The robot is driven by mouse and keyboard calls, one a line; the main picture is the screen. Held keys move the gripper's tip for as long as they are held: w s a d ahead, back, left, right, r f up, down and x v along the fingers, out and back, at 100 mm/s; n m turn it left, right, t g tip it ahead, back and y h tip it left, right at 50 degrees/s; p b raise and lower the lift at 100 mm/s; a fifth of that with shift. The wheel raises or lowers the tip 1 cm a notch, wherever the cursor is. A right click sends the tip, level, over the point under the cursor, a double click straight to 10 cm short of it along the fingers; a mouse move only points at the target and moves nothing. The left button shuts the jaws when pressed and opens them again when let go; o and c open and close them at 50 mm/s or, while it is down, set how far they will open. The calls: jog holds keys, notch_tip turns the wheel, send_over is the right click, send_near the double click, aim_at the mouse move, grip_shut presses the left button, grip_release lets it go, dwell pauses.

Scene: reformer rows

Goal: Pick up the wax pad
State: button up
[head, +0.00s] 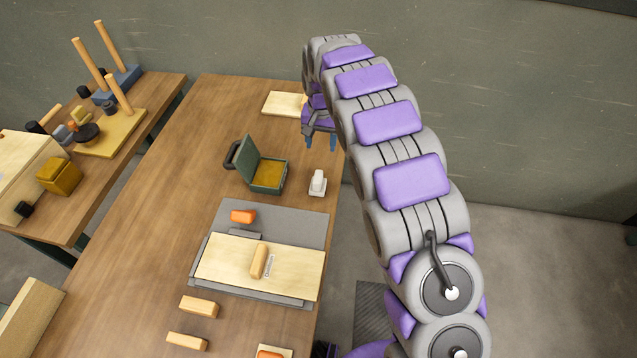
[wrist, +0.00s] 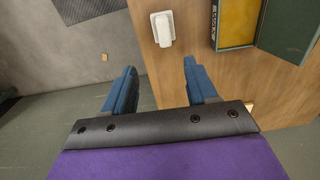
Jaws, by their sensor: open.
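An open green box (head: 268,186) stands on the wooden table with its lid tilted up and a flat yellow pad (head: 266,172) inside, which looks like the wax pad. In the wrist view the box (wrist: 237,47) and the yellow pad (wrist: 237,18) are at the top right, partly cut off by the frame. My gripper (head: 320,142) is open and empty, near the table's far right part, beyond the box and to its right. In the wrist view the two blue fingers of my gripper (wrist: 161,85) are apart with nothing between them.
A small white item (head: 317,182) stands right of the box near the table edge; it also shows in the wrist view (wrist: 162,28). A grey mat (head: 290,222) bears a pale board (head: 222,262) and an orange block (head: 243,216). Bare table lies left of the box.

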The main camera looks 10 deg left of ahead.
jog(key=b, duration=0.2)
send_near(320, 176)
jog(key=f, duration=0.3)
jog(key=a+f, duration=0.1)
jog(key=f, duration=0.1)
jog(key=shift+s+f, duration=0.25)
jog(key=shift+f, duration=0.05)
jog(key=shift+d+f+b, duration=0.25)
jog(key=shift+d+b, duration=0.05)
jog(key=shift+d, duration=0.3)
jog(key=shift+f, duration=0.35)
jog(key=f, duration=0.2)
jog(key=a+f+b, duration=0.1)
jog(key=f, duration=0.1)
jog(key=shift+w, duration=0.15)
jog(key=shift+a+f+b, duration=0.25)
jog(key=shift+a+b, duration=0.05)
jog(key=shift+d+r, duration=0.2)
jog(key=shift+d, duration=0.15)
jog(key=shift+c, duration=0.5)
jog(key=shift+d, duration=0.35)
jog(key=c, duration=0.3)
jog(key=shift+a+f, duration=0.1)
jog(key=shift+a, duration=0.4)
jog(key=c, duration=0.7)
jog(key=shift+o, duration=0.2)
